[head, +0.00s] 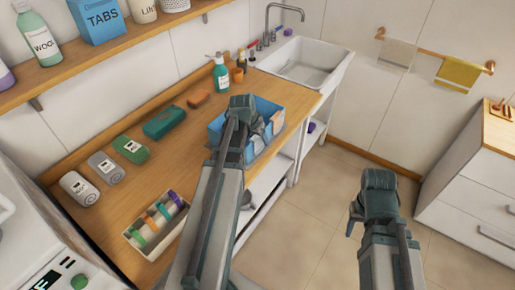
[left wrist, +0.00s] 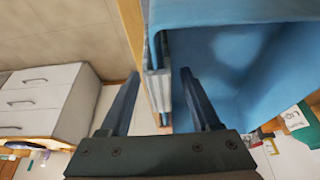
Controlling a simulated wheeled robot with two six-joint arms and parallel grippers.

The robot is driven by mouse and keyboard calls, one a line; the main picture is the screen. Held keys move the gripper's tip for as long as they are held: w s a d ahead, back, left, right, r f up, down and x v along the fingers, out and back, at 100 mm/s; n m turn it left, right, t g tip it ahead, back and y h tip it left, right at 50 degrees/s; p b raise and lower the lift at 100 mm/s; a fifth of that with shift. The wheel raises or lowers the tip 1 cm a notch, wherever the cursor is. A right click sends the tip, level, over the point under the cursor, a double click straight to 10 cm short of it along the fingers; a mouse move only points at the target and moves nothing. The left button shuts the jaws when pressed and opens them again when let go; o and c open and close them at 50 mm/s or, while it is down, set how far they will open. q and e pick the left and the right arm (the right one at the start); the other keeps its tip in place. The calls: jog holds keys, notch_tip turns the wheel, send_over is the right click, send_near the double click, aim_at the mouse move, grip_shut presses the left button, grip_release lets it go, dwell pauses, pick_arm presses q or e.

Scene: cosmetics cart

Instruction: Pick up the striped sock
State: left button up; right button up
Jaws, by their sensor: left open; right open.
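A blue bin (head: 263,104) stands on the wooden counter with several pale, folded-looking items at its right side. A narrow grey, light-and-dark banded thing (left wrist: 159,85) stands beside the blue wall in the left wrist view; it may be the striped sock, but I cannot be sure. My left gripper (left wrist: 159,75) is open, its fingers on either side of this thing, not closed on it. In the head view my left gripper (head: 242,108) covers part of the bin. My right gripper (head: 376,198) is open, over the floor, away from the counter.
A green pump bottle (head: 221,75) stands behind the bin. A sink (head: 305,62) is beyond it, and a white drawer unit (head: 474,203) stands at right.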

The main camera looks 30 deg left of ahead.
pick_arm(q)
jog(key=shift+w+f, duration=0.3)
jog(key=shift+f, duration=0.3)
jog(key=shift+r, duration=0.1)
pick_arm(e)
jog(key=shift+f, duration=0.5)
pick_arm(q)
grip_shut()
jog(key=shift+r, duration=0.15)
pick_arm(e)
jog(key=shift+r, duration=0.15)
pick_arm(q)
notch_tip(320, 180, up, 18)
jog(key=p, duration=1.8)
pick_arm(e)
notch_tip(320, 180, up, 18)
